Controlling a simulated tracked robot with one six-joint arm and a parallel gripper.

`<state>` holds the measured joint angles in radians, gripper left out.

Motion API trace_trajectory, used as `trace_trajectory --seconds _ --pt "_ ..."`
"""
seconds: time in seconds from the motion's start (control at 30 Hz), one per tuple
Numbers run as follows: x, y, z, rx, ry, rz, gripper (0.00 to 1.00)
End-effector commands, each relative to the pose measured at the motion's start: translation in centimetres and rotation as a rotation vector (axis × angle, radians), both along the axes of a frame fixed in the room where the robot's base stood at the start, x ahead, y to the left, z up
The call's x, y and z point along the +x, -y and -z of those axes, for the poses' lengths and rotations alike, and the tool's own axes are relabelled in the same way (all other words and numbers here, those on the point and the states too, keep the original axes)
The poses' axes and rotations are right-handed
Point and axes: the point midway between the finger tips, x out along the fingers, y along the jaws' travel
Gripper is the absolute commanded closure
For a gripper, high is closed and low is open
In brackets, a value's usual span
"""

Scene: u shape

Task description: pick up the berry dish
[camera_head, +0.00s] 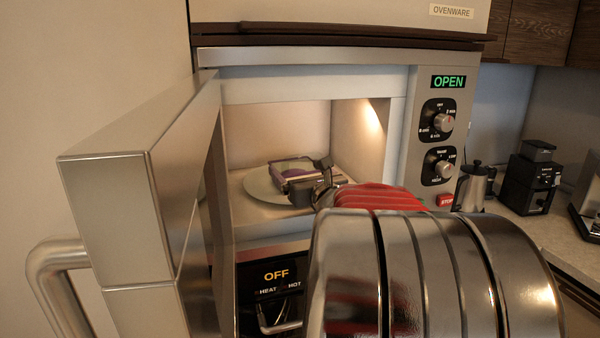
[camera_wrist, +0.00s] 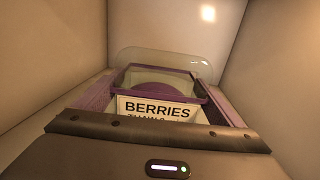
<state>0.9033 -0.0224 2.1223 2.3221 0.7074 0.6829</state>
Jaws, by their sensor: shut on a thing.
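The berry dish (camera_wrist: 158,83) is a purple-rimmed container with a white label reading "BERRIES". It sits inside the open microwave-like oven, on or just above a round glass plate (camera_head: 262,184). In the head view the purple dish (camera_head: 291,168) is partly hidden by my gripper (camera_head: 303,182). In the wrist view my gripper (camera_wrist: 160,100) reaches into the cavity, with its jaws shut on the dish at its left and right sides. The lower part of the dish is hidden behind the gripper body. I cannot tell whether the dish touches the plate.
The oven door (camera_head: 150,190) stands open on the left, with a handle (camera_head: 55,275). The cavity walls (camera_wrist: 55,60) are close on both sides. A control panel (camera_head: 441,140) reads "OPEN". A lower unit (camera_head: 277,285) reads "OFF". A coffee grinder (camera_head: 533,175) and a metal pot (camera_head: 474,187) stand on the right counter.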

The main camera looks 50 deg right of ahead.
Motion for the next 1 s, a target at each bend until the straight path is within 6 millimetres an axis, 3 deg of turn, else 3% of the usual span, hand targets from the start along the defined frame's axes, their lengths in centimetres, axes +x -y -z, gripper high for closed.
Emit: trace_trajectory --seconds 0.17,0.6,1.0 --pt "0.0 0.0 -1.7 -0.005 0.003 0.0 0.45" --pt "0.0 0.0 -8.8 -0.005 0.003 0.0 0.45" --pt "-0.1 0.0 -10.0 -0.002 0.001 0.001 0.45"
